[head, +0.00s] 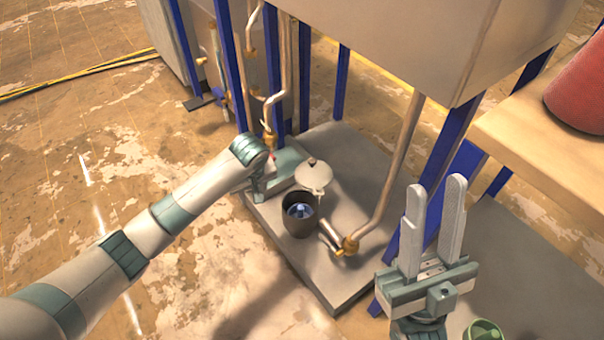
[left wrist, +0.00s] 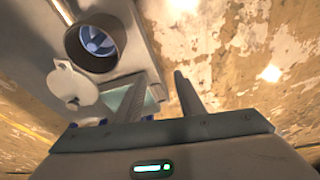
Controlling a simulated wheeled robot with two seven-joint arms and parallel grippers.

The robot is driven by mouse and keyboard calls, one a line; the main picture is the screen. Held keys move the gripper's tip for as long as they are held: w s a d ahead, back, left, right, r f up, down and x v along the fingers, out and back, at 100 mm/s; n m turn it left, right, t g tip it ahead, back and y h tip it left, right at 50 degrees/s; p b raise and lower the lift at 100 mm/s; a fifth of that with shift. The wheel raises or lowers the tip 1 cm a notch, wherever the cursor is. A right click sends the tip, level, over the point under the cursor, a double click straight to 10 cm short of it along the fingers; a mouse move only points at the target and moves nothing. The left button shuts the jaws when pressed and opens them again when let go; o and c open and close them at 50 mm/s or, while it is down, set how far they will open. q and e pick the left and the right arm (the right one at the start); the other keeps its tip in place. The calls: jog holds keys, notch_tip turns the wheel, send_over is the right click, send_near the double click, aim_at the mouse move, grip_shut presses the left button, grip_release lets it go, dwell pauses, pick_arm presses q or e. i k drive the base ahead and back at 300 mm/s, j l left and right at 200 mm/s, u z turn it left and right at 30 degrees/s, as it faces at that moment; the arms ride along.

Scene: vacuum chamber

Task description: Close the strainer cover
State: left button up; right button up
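The strainer is a dark round pot (head: 291,225) with a blue inside, standing on the grey platform. In the left wrist view the pot (left wrist: 72,47) is at the upper left. Its pale round cover (head: 316,177) with a small knob is swung open behind the pot's mouth; the cover also shows in the left wrist view (left wrist: 70,86), beside the pot. My left gripper (head: 284,187) is close to the left of the cover, partly hidden by its own wrist. In the left wrist view its fingers (left wrist: 164,76) are apart with nothing between them. My right gripper (head: 434,199) is open and empty, well right of the pot.
A metal pipe (head: 398,165) comes down to a brass fitting (head: 349,245) right of the pot. Blue posts (head: 341,82) and a large grey box (head: 420,35) stand behind. A red object (head: 580,90) sits on a shelf at right. A green cup (head: 485,330) is at lower right. Open floor lies left.

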aim_at(311, 172)
jog(key=i+j+z, duration=0.2)
jog(key=z, duration=0.15)
jog(key=i+j+z, duration=0.15)
jog(key=j+z, duration=0.2)
jog(key=i+j+z, duration=0.1)
jog(key=j+z, duration=0.2)
